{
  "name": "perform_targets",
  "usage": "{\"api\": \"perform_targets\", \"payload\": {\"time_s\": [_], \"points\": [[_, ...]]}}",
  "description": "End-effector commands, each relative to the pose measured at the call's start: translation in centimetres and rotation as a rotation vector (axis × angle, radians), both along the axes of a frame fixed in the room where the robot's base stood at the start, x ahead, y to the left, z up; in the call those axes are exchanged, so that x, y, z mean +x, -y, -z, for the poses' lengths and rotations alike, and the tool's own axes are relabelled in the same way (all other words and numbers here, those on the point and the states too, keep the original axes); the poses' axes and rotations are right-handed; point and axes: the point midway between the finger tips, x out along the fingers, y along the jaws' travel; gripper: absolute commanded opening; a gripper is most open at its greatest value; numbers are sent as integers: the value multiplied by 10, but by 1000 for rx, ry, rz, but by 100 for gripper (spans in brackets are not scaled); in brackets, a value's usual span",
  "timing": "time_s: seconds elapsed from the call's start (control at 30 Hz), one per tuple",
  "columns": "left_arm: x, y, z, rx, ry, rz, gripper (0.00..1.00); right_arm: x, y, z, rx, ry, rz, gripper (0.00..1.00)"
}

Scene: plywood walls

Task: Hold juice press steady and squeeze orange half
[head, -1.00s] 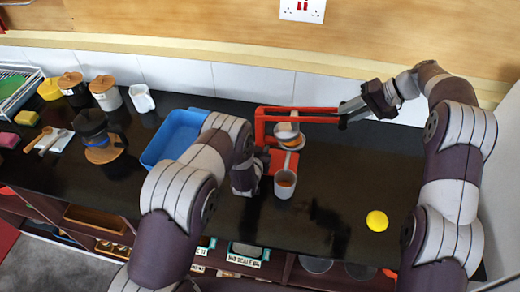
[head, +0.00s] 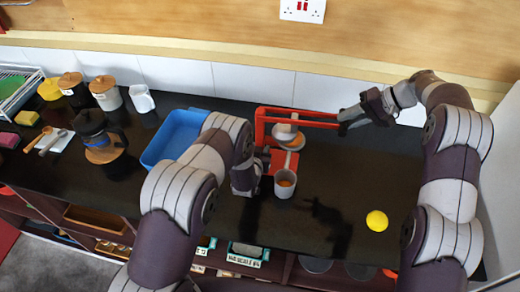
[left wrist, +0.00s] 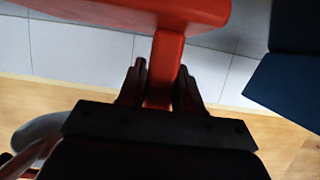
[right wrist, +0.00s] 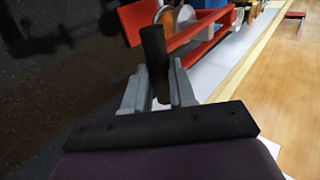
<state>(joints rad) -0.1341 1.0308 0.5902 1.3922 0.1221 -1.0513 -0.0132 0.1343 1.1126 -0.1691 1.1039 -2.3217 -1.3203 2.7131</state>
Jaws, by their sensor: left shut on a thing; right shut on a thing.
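The red juice press (head: 262,128) stands on the dark counter, its lever (head: 315,115) reaching right. My left gripper (head: 256,175) is shut on a red bar of the press; in the left wrist view the fingers (left wrist: 161,80) sit on both sides of this bar (left wrist: 165,55). My right gripper (head: 345,126) is shut on the lever's black handle (right wrist: 153,50), also seen in the right wrist view. An orange half (head: 290,141) shows at the edge of the press's bowl, under the pressing part, mostly hidden. A grey cup (head: 285,184) with orange contents stands below in front.
A blue bin (head: 172,142) stands left of the press, partly behind my left arm. A yellow round fruit (head: 377,221) lies on the clear right part of the counter. A coffee pot (head: 94,130) and several canisters stand further left.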

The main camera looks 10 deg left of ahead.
Motion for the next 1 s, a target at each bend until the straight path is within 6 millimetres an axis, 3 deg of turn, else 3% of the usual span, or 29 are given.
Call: {"api": "perform_targets", "payload": {"time_s": [0.6, 1.0], "points": [[1, 0, -1, -2, 5, -2, 3, -1, 0, 12, -2, -8, -2, 0], [1, -1, -1, -2, 3, -3, 3, -1, 1, -7, -1, -5, -2, 0]]}}
